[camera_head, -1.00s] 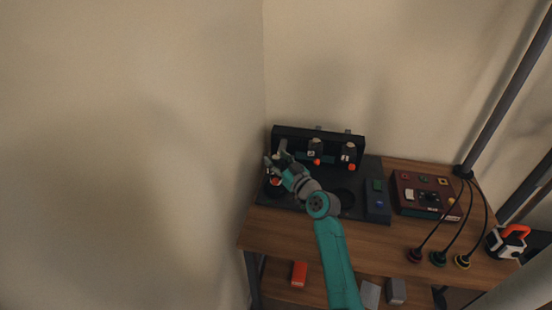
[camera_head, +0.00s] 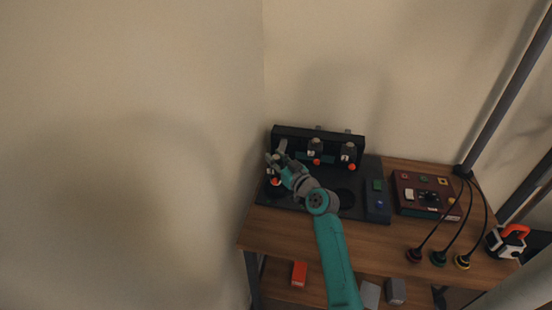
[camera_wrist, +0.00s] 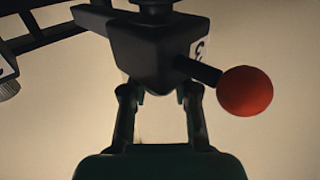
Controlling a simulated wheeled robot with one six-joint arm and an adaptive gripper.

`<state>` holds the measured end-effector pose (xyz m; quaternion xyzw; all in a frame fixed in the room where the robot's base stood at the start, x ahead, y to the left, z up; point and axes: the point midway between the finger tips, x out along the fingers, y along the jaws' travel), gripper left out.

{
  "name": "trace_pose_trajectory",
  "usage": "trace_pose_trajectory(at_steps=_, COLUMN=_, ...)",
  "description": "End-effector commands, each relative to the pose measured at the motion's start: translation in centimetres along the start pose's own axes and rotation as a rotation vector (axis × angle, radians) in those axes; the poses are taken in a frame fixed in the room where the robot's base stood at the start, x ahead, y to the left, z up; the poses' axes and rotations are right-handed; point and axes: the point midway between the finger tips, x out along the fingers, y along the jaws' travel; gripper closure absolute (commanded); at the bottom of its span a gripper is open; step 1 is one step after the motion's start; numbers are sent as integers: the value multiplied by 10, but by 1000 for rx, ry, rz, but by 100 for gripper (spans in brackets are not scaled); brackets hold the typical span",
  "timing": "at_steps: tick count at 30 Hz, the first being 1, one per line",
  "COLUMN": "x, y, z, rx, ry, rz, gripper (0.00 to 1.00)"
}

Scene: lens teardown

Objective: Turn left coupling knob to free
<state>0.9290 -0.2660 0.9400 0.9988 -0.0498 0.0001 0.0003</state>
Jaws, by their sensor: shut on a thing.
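The left coupling is a black block (camera_wrist: 150,50) in the wrist view, with a white label and a short lever ending in a red ball (camera_wrist: 245,91). The lever points right and slightly down there. My gripper (camera_wrist: 160,93) reaches up to the block's near end, a finger on each side, and is shut on the coupling's knob, which is mostly hidden. In the head view my gripper (camera_head: 276,158) is at the left end of the black rack (camera_head: 330,138). The red ball shows just below it.
Two more couplings with red balls, a middle one (camera_head: 316,147) and a right one (camera_head: 349,154), stand on the rack. A maroon control box (camera_head: 410,205) and several cabled plugs are to the right on the wooden table (camera_head: 350,237). The wall is close on the left.

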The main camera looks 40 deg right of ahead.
Motion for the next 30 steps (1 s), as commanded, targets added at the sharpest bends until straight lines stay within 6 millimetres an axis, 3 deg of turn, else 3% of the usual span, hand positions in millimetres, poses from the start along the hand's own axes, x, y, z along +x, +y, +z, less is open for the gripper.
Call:
trace_pose_trajectory(at_steps=11, x=0, y=3, z=0, rx=1, ry=0, rz=-181, gripper=100)
trace_pose_trajectory(at_steps=30, x=0, y=1, z=0, rx=1, ry=0, rz=-669, gripper=100)
